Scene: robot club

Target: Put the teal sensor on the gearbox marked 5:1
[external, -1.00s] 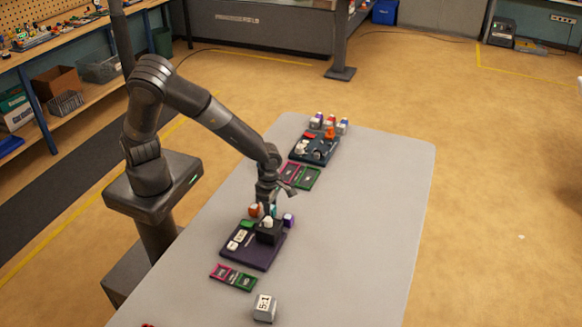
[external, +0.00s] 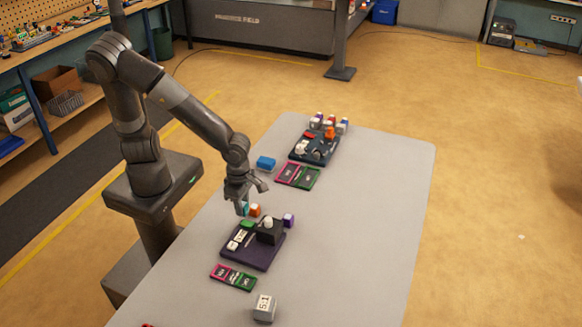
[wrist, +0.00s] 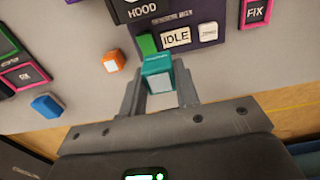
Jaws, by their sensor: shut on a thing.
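My gripper (external: 244,206) is shut on the teal sensor (wrist: 157,72), a small teal block with a pale face. In the wrist view the sensor sits between the two fingertips. In the external view the teal sensor (external: 243,209) shows just under the fingers, left of the orange block and close to the purple board; I cannot tell how far it is above the table. The gearbox marked 5:1 (external: 264,308), a pale grey block, stands alone at the near end of the table, well away from my gripper.
The purple board (external: 262,258) carries a dark hood and coloured parts. An orange block (external: 254,210) and a purple block (external: 289,220) stand behind it. A pink and green tray (external: 233,278) lies between board and gearbox. The table's right side is clear.

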